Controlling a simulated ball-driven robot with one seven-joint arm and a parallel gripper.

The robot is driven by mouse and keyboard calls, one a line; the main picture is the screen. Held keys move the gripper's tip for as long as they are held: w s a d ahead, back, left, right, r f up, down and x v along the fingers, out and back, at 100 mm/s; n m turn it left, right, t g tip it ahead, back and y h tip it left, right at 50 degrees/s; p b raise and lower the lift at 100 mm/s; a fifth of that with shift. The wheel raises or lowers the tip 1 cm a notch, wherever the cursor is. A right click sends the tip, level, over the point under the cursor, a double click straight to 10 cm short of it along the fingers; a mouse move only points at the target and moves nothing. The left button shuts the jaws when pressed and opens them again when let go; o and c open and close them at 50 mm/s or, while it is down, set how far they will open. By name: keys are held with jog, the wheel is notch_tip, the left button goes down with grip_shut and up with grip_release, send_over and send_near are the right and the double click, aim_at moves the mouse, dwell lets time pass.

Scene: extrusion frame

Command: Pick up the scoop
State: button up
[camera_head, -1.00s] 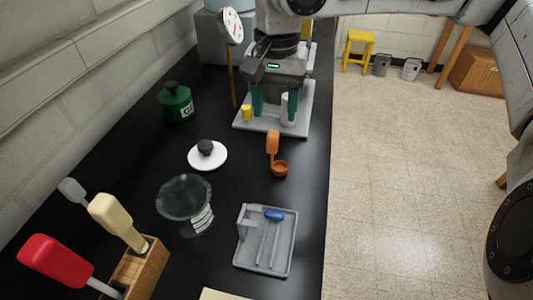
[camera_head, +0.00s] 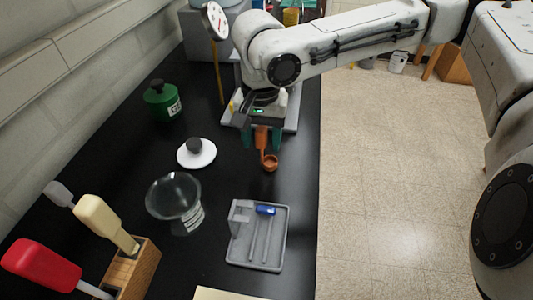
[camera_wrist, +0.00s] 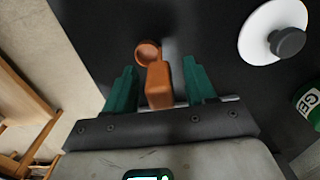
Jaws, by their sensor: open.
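The orange scoop (camera_head: 270,162) lies on the black counter, its round bowl toward the front and its handle toward my gripper. In the wrist view the scoop's handle (camera_wrist: 158,86) lies between the two green fingers, with a gap on each side. My gripper (camera_head: 261,140) is open over the handle; it also shows in the wrist view (camera_wrist: 160,88). The bowl extends beyond the fingertips. How high the fingers are above the counter is hard to tell.
A white lid with a dark knob (camera_head: 196,152) lies left of the scoop. A glass bowl (camera_head: 174,197), a grey tray (camera_head: 278,262) with a blue-handled tool and a green jar (camera_head: 161,101) stand nearby. The counter's right edge is close to the scoop.

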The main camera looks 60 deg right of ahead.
jog(key=shift+c, duration=0.2)
grip_shut()
jog(key=shift+r, duration=0.1)
dwell(0.4)
